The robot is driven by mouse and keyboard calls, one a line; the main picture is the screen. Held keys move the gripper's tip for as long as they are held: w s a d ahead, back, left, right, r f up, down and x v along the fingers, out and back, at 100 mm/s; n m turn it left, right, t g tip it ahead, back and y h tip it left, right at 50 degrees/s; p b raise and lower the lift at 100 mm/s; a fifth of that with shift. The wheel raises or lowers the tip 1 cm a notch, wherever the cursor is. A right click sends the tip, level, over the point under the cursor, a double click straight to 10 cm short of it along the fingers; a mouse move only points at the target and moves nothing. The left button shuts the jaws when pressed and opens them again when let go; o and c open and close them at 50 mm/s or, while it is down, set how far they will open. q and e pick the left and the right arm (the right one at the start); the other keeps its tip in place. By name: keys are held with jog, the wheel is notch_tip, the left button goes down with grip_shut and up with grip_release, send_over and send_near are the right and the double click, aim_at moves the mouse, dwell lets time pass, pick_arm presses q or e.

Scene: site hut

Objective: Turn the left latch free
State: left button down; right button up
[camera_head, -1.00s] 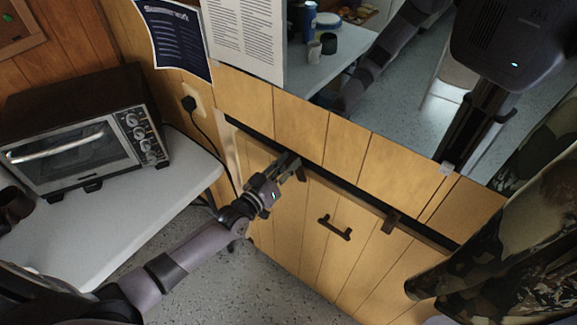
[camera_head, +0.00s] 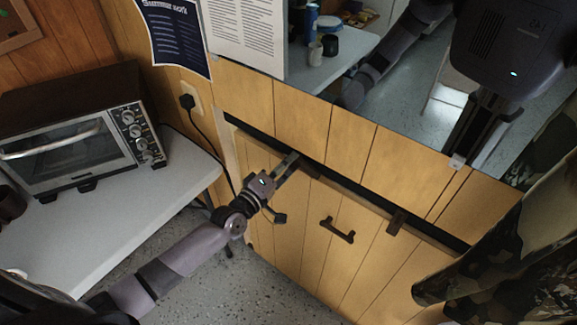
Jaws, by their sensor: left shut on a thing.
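The left latch (camera_head: 310,170) is a small dark brown turn piece at the top edge of the wood-panelled hatch (camera_head: 285,235). My left gripper (camera_head: 290,165) reaches in from the lower left and is shut on the left latch, its fingers covering part of it. A matching right latch (camera_head: 397,221) sits further right along the same dark gap and lies across the hatch edge. A dark handle (camera_head: 337,231) is fixed on the hatch between and below the latches. My right gripper is not directly in view.
A white table (camera_head: 130,215) with a toaster oven (camera_head: 75,145) stands at left, close to my left arm. A camouflage curtain (camera_head: 480,260) hangs at right. A mirror (camera_head: 420,115) above the hatch reflects my body and another table.

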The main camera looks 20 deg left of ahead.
pick_arm(q)
jog(key=shift+f+n+b, duration=0.1)
jog(key=shift+n+b, duration=0.35)
jog(key=shift+n, duration=0.85)
jog(key=c, duration=1.7)
grip_release()
jog(key=shift+a, duration=0.1)
jog(key=v, duration=1.2)
